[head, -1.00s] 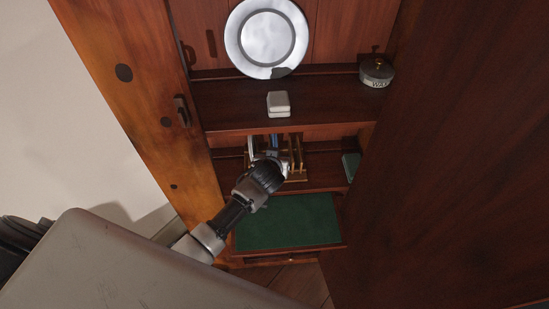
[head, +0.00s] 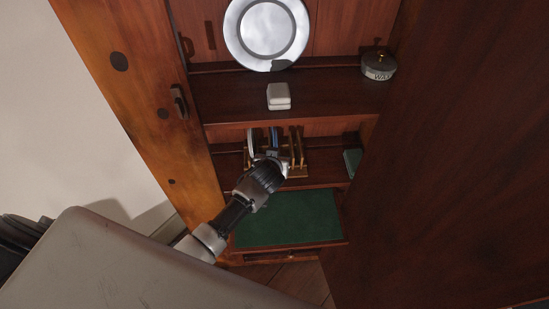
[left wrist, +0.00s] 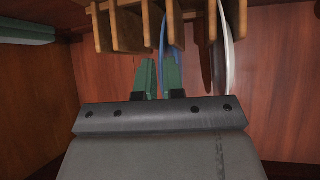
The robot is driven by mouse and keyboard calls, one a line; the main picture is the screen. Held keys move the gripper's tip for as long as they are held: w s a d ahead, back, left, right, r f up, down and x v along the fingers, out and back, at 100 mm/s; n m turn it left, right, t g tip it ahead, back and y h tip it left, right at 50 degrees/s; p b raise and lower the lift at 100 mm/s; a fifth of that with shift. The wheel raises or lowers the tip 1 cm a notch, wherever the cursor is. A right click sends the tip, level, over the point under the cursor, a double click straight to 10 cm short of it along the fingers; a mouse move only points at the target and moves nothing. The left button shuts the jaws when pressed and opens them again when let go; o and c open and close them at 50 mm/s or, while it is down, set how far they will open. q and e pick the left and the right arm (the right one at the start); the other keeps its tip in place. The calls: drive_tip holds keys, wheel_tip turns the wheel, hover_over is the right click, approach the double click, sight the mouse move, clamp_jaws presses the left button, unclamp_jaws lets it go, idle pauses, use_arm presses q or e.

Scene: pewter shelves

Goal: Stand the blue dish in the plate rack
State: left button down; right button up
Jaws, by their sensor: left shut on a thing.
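The blue dish (left wrist: 163,38) shows edge-on as a thin upright blue line in the left wrist view. It is among the slats of the wooden plate rack (left wrist: 131,30). My left gripper (left wrist: 158,80) is shut on the dish's near edge. In the head view my left gripper (head: 272,154) is at the front of the rack (head: 300,165) on the lower shelf, and the blue dish (head: 274,135) shows just beyond it. Whether the dish's lower edge rests in the rack is hidden. My right gripper is in neither view.
A white plate (left wrist: 226,55) stands on edge in the rack beside the dish. Above are a shelf with a white box (head: 278,96), a lidded tin (head: 378,66) and a large silver plate (head: 267,32). A green mat (head: 290,220) lies below. A wooden door (head: 450,150) closes the right.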

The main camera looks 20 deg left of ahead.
use_arm(q)
drive_tip(key=shift+f+b, duration=0.4)
drive_tip(key=shift+f, duration=0.1)
drive_tip(key=c, duration=1.2)
unclamp_jaws()
drive_tip(key=shift+o, duration=0.2)
drive_tip(key=shift+f, duration=0.1)
drive_tip(key=v, duration=1.1)
